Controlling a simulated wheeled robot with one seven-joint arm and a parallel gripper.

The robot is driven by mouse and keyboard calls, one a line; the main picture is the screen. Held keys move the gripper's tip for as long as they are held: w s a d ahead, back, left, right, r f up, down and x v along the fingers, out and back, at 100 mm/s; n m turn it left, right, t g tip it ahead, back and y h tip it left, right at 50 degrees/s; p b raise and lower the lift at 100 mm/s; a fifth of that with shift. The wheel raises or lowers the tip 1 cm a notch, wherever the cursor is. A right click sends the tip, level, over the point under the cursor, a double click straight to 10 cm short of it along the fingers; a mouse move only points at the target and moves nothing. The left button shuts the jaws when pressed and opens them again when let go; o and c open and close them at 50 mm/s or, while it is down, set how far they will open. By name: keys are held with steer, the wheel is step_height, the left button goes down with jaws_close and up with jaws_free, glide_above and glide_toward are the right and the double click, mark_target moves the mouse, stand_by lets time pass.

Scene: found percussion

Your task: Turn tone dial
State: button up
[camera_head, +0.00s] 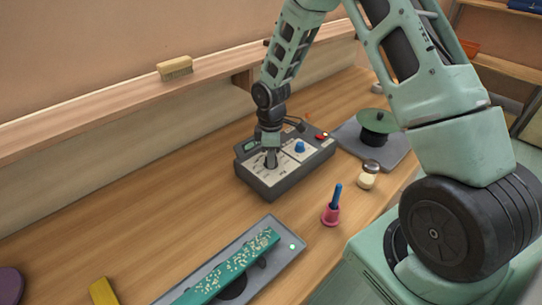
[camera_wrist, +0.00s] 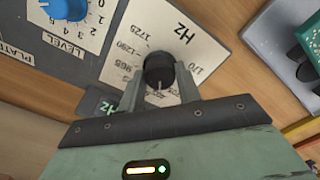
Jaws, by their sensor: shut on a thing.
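The tone dial is a black round knob (camera_wrist: 159,70) with a pale pointer line, on a white plate (camera_wrist: 190,38) marked "Hz" with numbers around it in the wrist view. My gripper (camera_wrist: 159,84) has one finger on each side of the knob and is shut on it. In the head view my gripper (camera_head: 271,158) reaches down onto the dark control box (camera_head: 285,190) and hides most of the dial. The pointer line shows on the side of the knob toward my gripper.
A blue level knob (camera_head: 300,147) sits beside the dial on the same box. A green disc (camera_head: 376,121) on a grey tray stands right of it. A small cream-and-metal piece (camera_head: 368,175), a pink-and-blue bell (camera_head: 332,208) and a speckled teal bar (camera_head: 228,266) lie nearer.

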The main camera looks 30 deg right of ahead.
stand_by(0.4)
steer(key=o, duration=1)
steer(key=shift+c, duration=0.2)
step_height(320, 180, up, 17)
steer(key=b, duration=0.3)
steer(key=shift+r, duration=0.2)
